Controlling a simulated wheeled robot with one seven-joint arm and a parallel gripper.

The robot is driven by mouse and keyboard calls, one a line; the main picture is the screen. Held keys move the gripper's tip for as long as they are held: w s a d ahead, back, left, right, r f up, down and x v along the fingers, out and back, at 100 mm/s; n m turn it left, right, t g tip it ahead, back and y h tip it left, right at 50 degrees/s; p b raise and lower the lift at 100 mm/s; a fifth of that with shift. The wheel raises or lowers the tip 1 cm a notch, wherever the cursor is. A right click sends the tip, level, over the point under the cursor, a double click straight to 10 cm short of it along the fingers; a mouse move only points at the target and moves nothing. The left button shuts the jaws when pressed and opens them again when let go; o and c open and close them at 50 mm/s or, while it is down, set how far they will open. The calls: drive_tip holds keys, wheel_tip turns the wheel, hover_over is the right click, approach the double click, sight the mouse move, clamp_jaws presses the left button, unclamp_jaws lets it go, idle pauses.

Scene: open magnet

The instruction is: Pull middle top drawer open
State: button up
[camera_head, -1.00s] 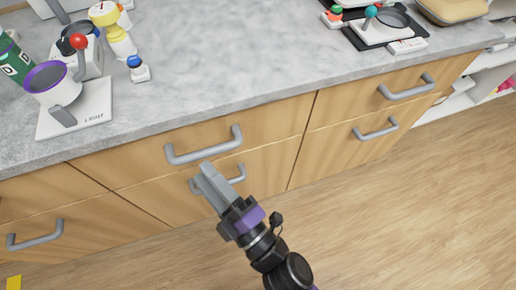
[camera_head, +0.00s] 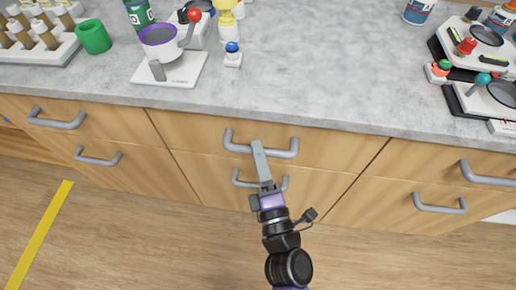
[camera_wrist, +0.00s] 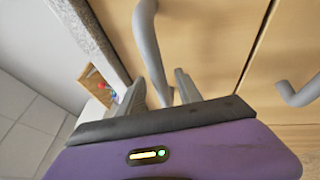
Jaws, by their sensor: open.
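The middle top drawer (camera_head: 335,150) has a light wood front and looks closed, flush with its neighbours. Its grey bar handle (camera_head: 284,154) is horizontal in the head view. My gripper (camera_head: 258,146) reaches up to this handle, its fingers overlapping the middle of the bar. In the wrist view, the grey handle (camera_wrist: 147,35) runs down between the two fingers of my open gripper (camera_wrist: 160,88). Whether either finger touches the bar cannot be told. The purple gripper body hides the lower part of the wrist view.
A lower handle (camera_head: 243,183) is just below, partly behind my gripper. Other drawer handles lie left (camera_head: 56,119) and right (camera_head: 487,180). The grey countertop (camera_head: 330,80) above holds a cup (camera_head: 160,42) on a white stand and other items.

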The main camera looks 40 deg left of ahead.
drive_tip(key=shift+w+a+r, duration=0.1)
drive_tip(key=shift+w+a, duration=0.3)
drive_tip(key=shift+a, duration=0.2)
clamp_jaws()
idle(1.1)
